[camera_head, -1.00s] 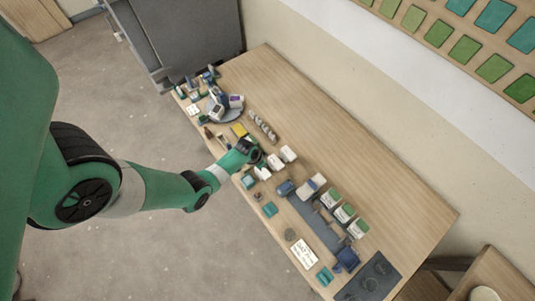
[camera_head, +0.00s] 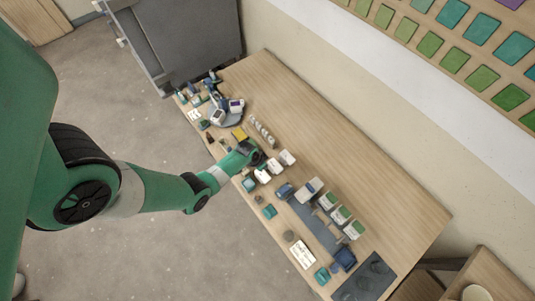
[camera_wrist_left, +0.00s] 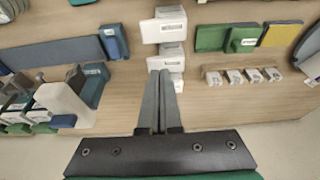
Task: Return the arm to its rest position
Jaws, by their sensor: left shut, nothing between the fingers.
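My left arm comes in from the left in the head view, and its gripper (camera_head: 259,158) is over the middle of the wooden table, close to a group of white boxes (camera_head: 274,165). In the left wrist view the two fingers of my left gripper (camera_wrist_left: 159,78) are together, with nothing between them. The fingertips appear just in front of a white box (camera_wrist_left: 164,27); I cannot tell whether they touch it. My right gripper is not in view.
A dark mat (camera_head: 313,222) lies to the right. The table's wall side (camera_head: 330,150) is mostly clear.

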